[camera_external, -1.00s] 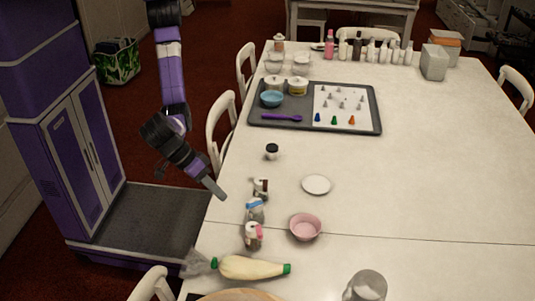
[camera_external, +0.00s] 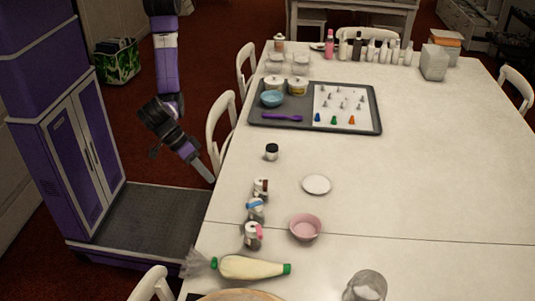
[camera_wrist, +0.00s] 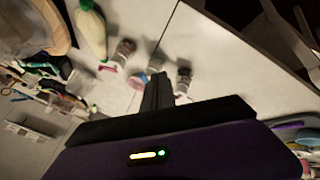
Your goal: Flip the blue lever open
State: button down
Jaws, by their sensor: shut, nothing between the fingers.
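A small jar (camera_external: 257,214) with a blue lever (camera_external: 255,205) on its top stands near the table's left edge. It is the middle one of three small jars in a row. Whether the lever is up or down is too small to tell. A jar with a pink lever (camera_external: 253,236) stands in front of it, and a jar with a dark red-brown top (camera_external: 261,188) stands behind it. My gripper (camera_external: 211,181) is shut and empty, left of the jars at the table's edge, touching none of them. In the wrist view my gripper (camera_wrist: 157,90) points toward the jars.
A pink bowl (camera_external: 305,227) and a white plate (camera_external: 316,184) lie right of the jars. A piping bag (camera_external: 252,267) lies in front, and a black-lidded jar (camera_external: 272,152) stands behind. A grey tray (camera_external: 345,130) is farther back. The table's right side is clear.

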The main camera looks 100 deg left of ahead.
aim_at(254, 203)
jog(key=shift+w+a+r+t+h, duration=0.15)
jog(key=shift+w+a+r, duration=0.2)
jog(key=shift+a+r, duration=0.2)
jog(key=shift+w+a+r+t+h, duration=0.15)
jog(key=shift+w+a+r, duration=0.15)
jog(key=shift+a+r, duration=0.2)
jog(key=w+d+f+p, duration=0.2)
jog(key=w+d+f, duration=0.1)
jog(key=w+f, duration=0.5)
jog(key=shift+w+d, duration=0.3)
jog(key=shift+w, duration=0.1)
jog(key=shift+d+f, duration=0.1)
jog(key=shift+f, duration=0.05)
